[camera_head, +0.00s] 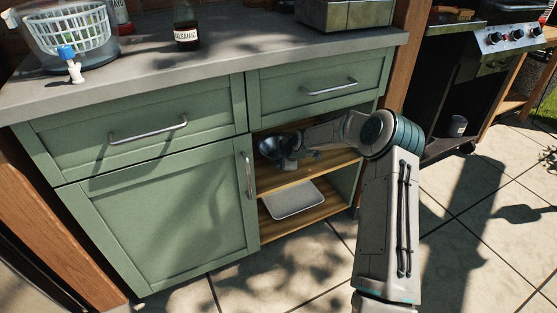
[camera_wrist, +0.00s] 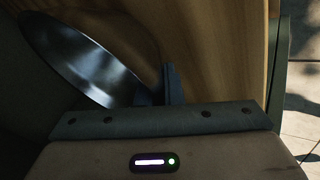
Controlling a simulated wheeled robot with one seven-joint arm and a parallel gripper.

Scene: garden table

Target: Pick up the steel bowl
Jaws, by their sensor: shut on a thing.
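The steel bowl (camera_head: 268,146) is inside the open compartment of the green cabinet, at its upper wooden shelf (camera_head: 300,178). My gripper (camera_head: 287,161) reaches into the compartment and is shut on the bowl's near side. In the wrist view the bowl (camera_wrist: 80,60) shows at the upper left as a tilted, shiny rim and inner wall. One dark finger of my gripper (camera_wrist: 160,88) is against its rim; the other finger is hidden. I cannot tell whether the bowl touches the shelf.
A grey tray (camera_head: 294,200) lies on the lower shelf. The closed green door (camera_head: 160,215) is left of the opening, with drawers above. The grey countertop (camera_head: 220,62) holds a white basket (camera_head: 68,30) and a dark balsamic bottle (camera_head: 186,25). A grill (camera_head: 500,40) stands at right.

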